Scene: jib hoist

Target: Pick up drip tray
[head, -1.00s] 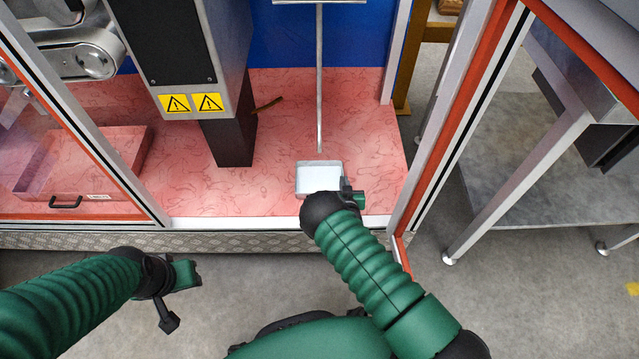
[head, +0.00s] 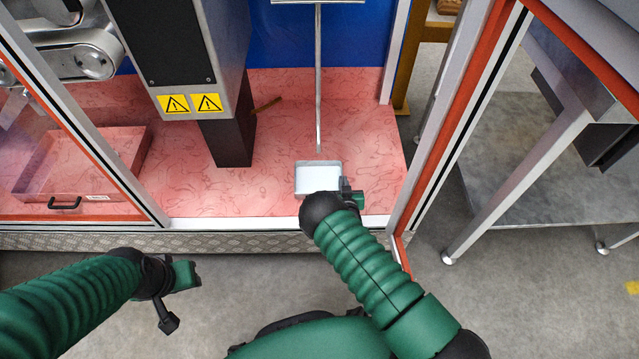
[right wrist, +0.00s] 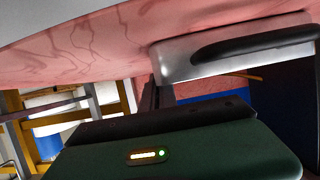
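The drip tray, a small pale metal tray (head: 318,177), lies on the red-marbled floor of the enclosure, below a thin vertical rod. My right gripper (head: 347,190) is at its front right corner; the wrist covers part of the tray's front edge. In the right wrist view the tray's silver side (right wrist: 190,62) shows close, with a long dark part across it that I cannot clearly identify. Whether the right fingers are open or shut on the tray is hidden. My left gripper (head: 178,295) hangs over the grey floor outside the enclosure, away from the tray; its finger opening is unclear.
A grey column (head: 180,60) with yellow warning labels stands left of the tray. A larger reddish tray with a black handle (head: 65,203) sits behind the left glass panel. Orange-edged door framing (head: 460,110) bounds the right side. Red floor around the small tray is mostly clear.

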